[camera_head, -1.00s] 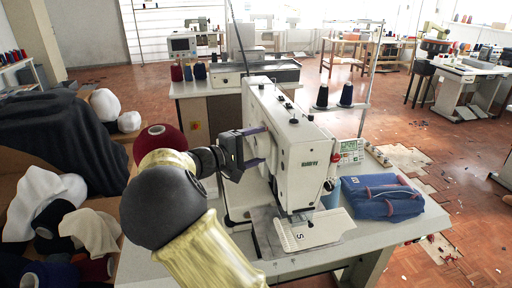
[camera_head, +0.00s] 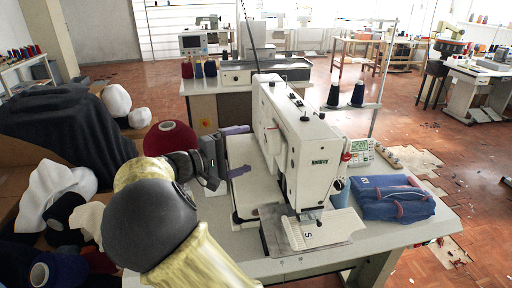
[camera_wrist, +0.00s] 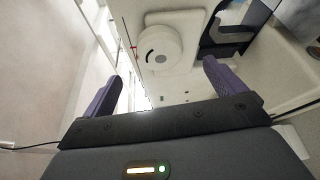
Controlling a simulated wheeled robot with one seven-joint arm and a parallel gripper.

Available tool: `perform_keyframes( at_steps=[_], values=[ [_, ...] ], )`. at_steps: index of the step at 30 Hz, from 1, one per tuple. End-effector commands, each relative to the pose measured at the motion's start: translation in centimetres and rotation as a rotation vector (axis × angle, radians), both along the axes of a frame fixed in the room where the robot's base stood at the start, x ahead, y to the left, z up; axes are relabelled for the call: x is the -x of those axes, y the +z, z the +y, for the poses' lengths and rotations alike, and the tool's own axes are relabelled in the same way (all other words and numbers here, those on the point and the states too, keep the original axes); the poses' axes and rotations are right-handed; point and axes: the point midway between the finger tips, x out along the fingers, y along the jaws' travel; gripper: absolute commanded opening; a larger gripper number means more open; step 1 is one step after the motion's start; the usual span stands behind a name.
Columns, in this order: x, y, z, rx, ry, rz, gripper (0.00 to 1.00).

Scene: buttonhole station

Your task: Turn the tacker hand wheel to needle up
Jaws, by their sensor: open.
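The tacker (camera_head: 310,150) is a white sewing machine on a pale table. In the wrist view its hand wheel (camera_wrist: 160,48) is a white round disc with a dark curved mark and a grey centre. I cannot make out the wheel in the head view. My gripper (camera_head: 238,150) is to the left of the machine head, apart from it, with its two purple fingers pointing toward the machine. In the wrist view my gripper (camera_wrist: 160,88) is open and empty. The wheel shows beyond the fingertips, between their lines, and neither finger touches it.
A folded blue denim piece (camera_head: 392,197) and a small control panel (camera_head: 361,147) are on the table (camera_head: 265,268) to the right. Two dark thread cones (camera_head: 345,94) stand behind. A red cone (camera_head: 170,137) is beyond my arm. Dark cloth (camera_head: 60,125) is heaped at left.

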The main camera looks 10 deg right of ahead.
Motion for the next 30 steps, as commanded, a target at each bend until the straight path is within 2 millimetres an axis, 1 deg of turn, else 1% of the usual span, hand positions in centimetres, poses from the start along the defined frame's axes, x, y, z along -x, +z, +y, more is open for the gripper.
perform_keyframes(
  at_steps=[1, 6, 9, 13, 18, 30],
  values=[
    [0.4, 0.0, 1.1, 0.0, 0.005, -0.001, 0.95],
    [1.6, 0.2, 4.3, 0.0, 0.005, -0.001, 0.95],
    [2.4, 0.3, 6.0, -0.001, 0.004, -0.001, 0.95],
    [3.1, 0.5, 7.7, 0.001, 0.002, 0.0, 0.95],
    [3.5, 0.5, 8.5, 0.0, 0.0, 0.0, 0.95],
    [3.5, 0.5, 8.5, 0.0, 0.0, 0.0, 0.95]
  ],
)
